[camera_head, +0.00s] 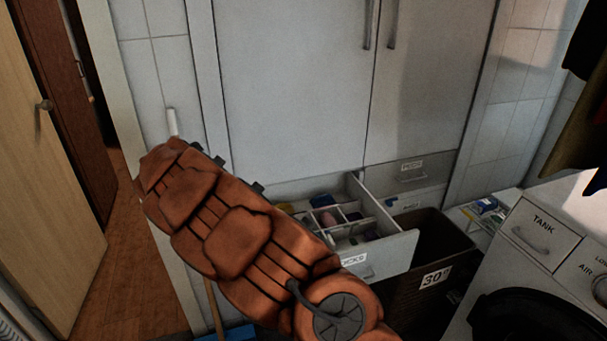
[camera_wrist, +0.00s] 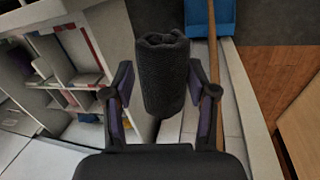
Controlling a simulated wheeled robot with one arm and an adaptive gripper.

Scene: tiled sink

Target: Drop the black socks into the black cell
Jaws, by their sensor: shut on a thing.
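The black socks (camera_wrist: 163,75), a dark rolled bundle, stand out upright between the fingers of my gripper (camera_wrist: 161,92) in the wrist view. My gripper is shut on them, with one finger on each side. The open drawer (camera_head: 394,249) has white dividers and several cells, some with coloured things in them. In the wrist view the drawer's cells (camera_wrist: 78,78) lie to the left of the socks, not under them. I cannot tell which cell is the black one. In the head view my orange arm hides the gripper, the socks and part of the drawer.
A dark bin (camera_head: 432,282) marked 30 stands right of the drawer, and a white machine (camera_head: 540,235) labelled TANK is at the right. Tall cabinet doors (camera_head: 290,90) rise behind the drawer. A blue dustpan-like thing (camera_wrist: 208,18) and a wooden stick (camera_wrist: 213,60) lie near the socks' right side.

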